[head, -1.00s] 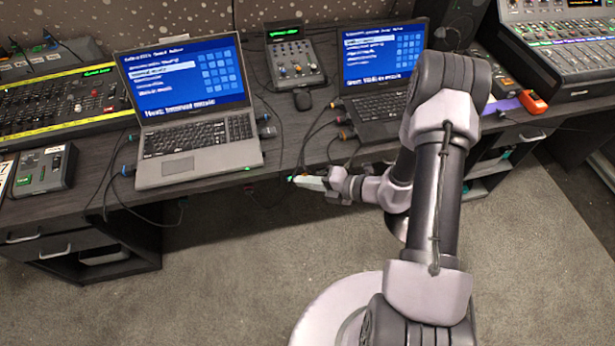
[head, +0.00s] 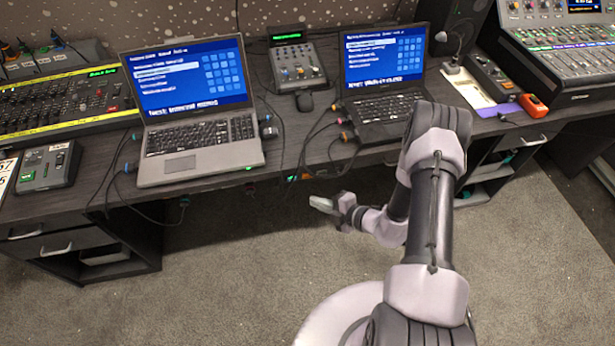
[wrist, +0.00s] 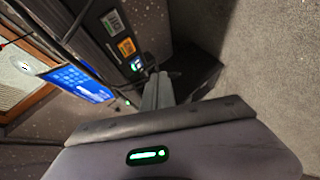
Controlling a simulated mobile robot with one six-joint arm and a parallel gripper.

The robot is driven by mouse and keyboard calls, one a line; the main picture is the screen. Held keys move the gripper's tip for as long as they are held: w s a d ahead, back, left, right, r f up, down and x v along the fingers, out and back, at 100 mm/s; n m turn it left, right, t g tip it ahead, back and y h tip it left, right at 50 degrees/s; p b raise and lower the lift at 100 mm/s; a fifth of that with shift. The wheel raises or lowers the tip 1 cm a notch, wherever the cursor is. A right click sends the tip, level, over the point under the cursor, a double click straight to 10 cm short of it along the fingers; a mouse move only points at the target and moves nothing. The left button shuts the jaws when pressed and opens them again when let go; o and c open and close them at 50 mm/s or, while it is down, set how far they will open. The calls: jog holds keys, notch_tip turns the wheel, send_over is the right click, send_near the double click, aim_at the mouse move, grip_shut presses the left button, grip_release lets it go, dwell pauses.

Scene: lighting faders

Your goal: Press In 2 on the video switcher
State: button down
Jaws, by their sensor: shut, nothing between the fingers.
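No label reading In 2 is legible in either view, so I cannot tell for sure which device is the video switcher. My gripper (head: 318,203) is shut and empty, in front of the desk edge below the gap between the laptops, apart from all devices. In the wrist view its closed fingers (wrist: 157,90) point toward a dark surface with stickers and a small green light.
Two open laptops, left (head: 200,145) and right (head: 385,110), stand on the dark desk (head: 290,150) with loose cables between them. A fader unit (head: 297,62) and mouse (head: 304,101) sit behind. Mixing consoles (head: 570,50) flank both ends. Carpet (head: 250,270) in front is open.

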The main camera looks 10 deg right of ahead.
jog(key=w+b, duration=0.1)
jog(key=w, duration=0.5)
jog(key=shift+w, duration=0.2)
jog(key=shift+b, duration=0.3)
dwell(1.5)
jog(key=shift+w, duration=0.4)
jog(key=shift+w, duration=0.3)
dwell(0.4)
dwell(0.3)
jog(key=shift+s, duration=0.75)
jog(key=shift+s, duration=0.1)
jog(key=shift+s+p, duration=0.75)
jog(key=shift+s, duration=1.65)
